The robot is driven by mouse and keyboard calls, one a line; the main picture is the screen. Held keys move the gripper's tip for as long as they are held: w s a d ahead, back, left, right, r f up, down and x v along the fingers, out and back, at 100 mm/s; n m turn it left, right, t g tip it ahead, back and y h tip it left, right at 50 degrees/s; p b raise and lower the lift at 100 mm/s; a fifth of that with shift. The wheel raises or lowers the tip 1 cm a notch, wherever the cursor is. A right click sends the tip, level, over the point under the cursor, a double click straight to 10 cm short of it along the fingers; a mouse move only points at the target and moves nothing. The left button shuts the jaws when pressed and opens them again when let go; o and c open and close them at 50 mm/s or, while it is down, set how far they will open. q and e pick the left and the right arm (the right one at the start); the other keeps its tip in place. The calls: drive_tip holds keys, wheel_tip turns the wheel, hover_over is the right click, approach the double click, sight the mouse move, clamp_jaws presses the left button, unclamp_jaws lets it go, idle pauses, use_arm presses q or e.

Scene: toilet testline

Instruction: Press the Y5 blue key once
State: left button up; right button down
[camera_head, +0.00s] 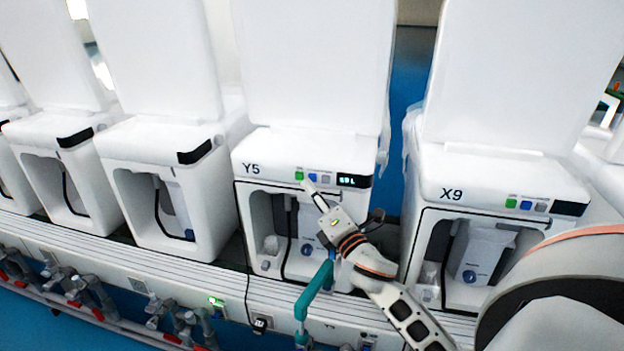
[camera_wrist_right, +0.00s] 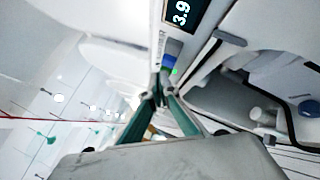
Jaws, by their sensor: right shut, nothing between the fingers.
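The Y5 unit (camera_head: 247,200) is a white toilet tester in the middle of the head view. On its front panel are a green key (camera_head: 299,175), the blue key (camera_head: 312,177), a grey key (camera_head: 326,180) and a lit display (camera_head: 353,181). My right gripper (camera_head: 308,187) is shut and empty, with its tips just below the green and blue keys. In the right wrist view, the shut fingertips (camera_wrist_right: 160,96) point toward the blue key (camera_wrist_right: 172,48). Contact with a key cannot be told. My left gripper is not in view.
The X9 unit (camera_head: 432,185) stands to the right with similar keys. More white units (camera_head: 160,140) stand to the left. A teal bar (camera_head: 313,293) rises below Y5, close to my right arm. Valves and pipes (camera_head: 90,290) run along the front.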

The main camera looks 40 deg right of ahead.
drive_tip(key=shift+a, duration=0.1)
drive_tip(key=shift+s+a, duration=1.65)
drive_tip(key=shift+a, duration=0.15)
